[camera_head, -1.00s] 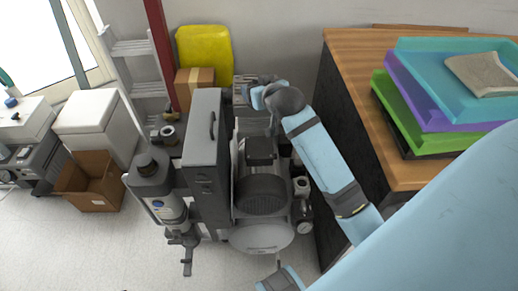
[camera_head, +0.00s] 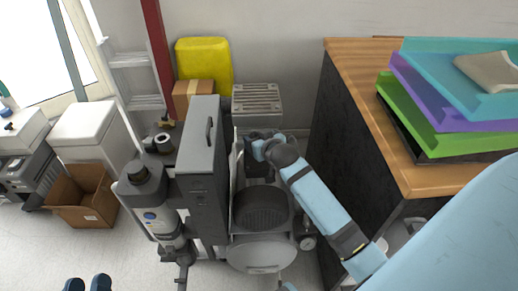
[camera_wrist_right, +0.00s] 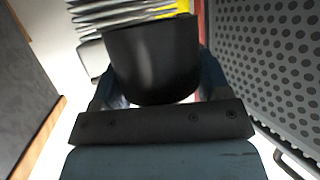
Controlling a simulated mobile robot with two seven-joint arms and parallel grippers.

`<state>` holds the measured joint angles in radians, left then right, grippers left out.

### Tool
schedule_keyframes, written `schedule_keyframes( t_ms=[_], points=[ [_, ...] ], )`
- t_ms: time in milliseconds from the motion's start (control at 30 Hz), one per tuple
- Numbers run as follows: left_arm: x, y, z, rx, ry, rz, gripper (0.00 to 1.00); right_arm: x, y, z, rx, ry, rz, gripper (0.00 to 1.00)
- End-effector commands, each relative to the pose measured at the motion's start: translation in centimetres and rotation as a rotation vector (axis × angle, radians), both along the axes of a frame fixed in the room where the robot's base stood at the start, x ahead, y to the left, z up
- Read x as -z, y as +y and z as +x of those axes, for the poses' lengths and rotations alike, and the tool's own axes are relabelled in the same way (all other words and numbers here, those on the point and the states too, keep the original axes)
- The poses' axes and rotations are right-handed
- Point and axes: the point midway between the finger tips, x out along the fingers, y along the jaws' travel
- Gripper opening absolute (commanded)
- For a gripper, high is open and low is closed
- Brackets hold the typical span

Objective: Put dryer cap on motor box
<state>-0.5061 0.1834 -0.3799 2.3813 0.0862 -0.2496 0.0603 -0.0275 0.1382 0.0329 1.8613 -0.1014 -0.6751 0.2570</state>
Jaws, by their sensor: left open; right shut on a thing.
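The dryer cap, a dark smooth rounded piece, is between the fingers of my right gripper (camera_wrist_right: 158,78) in the right wrist view (camera_wrist_right: 152,60). My right gripper is shut on it. In the head view my right gripper (camera_head: 260,142) is over the rear of the compressor's motor, close above the dark motor box (camera_head: 259,168), which it partly hides. I cannot tell whether cap and box touch. The cap is mostly hidden in the head view. My left gripper (camera_head: 88,284) shows only two dark blue fingertips at the bottom left edge, apart and empty.
A slatted metal piece (camera_head: 257,100) is behind the motor. A wooden-topped desk (camera_head: 350,65) with stacked trays (camera_head: 450,140) is at right.

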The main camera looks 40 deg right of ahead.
Motion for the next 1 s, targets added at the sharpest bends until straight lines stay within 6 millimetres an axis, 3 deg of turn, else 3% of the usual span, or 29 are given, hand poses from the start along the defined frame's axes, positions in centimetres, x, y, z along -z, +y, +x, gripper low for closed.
schedule_keyframes(
  t_ms=[100, 200, 567, 600, 700, 1000],
  points=[
    [-1.0, -0.5, 0.0, 0.015, -0.059, -0.037, 0.43, 2.4, 0.0, 0.0, 0.000, 0.003, 0.000, 0.43],
    [-1.9, -0.7, -0.2, 0.023, -0.095, -0.061, 0.43, 3.5, 0.0, -0.1, 0.000, 0.003, 0.000, 0.43],
    [-2.2, -0.7, -0.2, 0.023, -0.097, -0.064, 0.43, 3.6, 0.0, 0.0, 0.000, 0.001, -0.001, 0.43],
    [-2.1, -0.7, -0.2, 0.023, -0.095, -0.063, 0.43, 3.6, 0.0, 0.0, 0.000, 0.001, -0.001, 0.77],
    [-2.1, -0.7, -0.2, 0.023, -0.095, -0.063, 0.43, 3.6, 0.0, 0.0, 0.000, 0.001, -0.001, 0.95],
    [-2.0, -0.7, -0.2, 0.023, -0.095, -0.063, 0.43, 3.4, 0.0, 0.0, 0.000, 0.001, -0.001, 0.95]
  ],
)
